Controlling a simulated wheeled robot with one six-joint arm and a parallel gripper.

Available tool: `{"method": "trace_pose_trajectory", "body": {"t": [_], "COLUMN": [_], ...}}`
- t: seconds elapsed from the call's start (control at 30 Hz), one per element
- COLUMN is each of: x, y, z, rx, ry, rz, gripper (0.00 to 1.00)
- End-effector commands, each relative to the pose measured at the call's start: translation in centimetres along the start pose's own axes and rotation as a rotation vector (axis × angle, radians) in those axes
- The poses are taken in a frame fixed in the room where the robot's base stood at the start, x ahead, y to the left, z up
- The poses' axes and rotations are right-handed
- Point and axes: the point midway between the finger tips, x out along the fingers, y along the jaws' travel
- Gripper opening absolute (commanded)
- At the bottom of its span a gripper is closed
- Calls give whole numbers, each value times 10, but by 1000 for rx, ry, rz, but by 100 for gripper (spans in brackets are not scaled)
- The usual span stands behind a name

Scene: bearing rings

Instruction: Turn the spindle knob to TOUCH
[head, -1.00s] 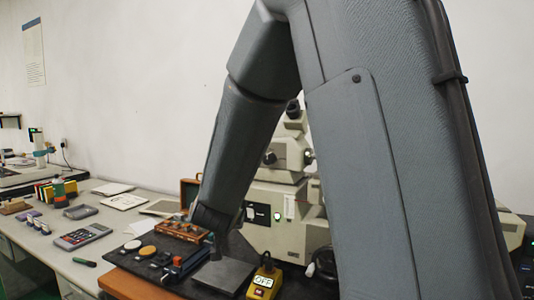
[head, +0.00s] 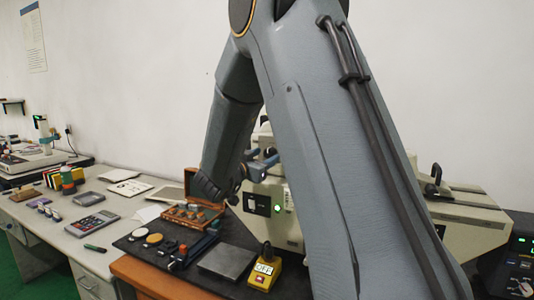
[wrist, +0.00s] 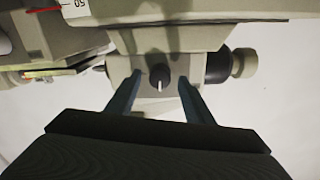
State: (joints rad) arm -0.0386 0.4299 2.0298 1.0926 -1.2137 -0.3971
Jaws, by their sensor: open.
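A small black knob (wrist: 159,76) with a white pointer line sits on a pale grey block of the machine in the wrist view. Its line points toward the bottom of the picture. No TOUCH label is readable near it. My gripper (wrist: 159,83) is open, with one blue-grey finger left and one right of the knob, a gap on each side. I cannot tell how far the fingertips are from the block's face. In the head view my arm hides the knob and much of the cream machine (head: 257,207).
A yellow box (head: 263,272) marked OFF stands at the bench front beside a grey plate (head: 228,262). An open wooden case (head: 190,215) lies left of the machine. A black control unit (head: 522,262) stands at far right. In the wrist view a dark cylinder (wrist: 217,65) is right of the fingers.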

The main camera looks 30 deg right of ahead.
Motion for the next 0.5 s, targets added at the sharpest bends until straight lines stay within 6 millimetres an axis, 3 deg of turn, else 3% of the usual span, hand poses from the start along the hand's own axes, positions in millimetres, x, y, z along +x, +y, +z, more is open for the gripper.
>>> {"method": "trace_pose_trajectory", "body": {"t": [0.2, 0.47, 0.5], "x": [17, 18, 18], "y": [0, 0, 0], "z": [0, 0, 0], "rx": [-1, 0, 0], "ry": [0, 0, 0], "rz": [0, -1, -1], "gripper": [48, 48, 44]}}
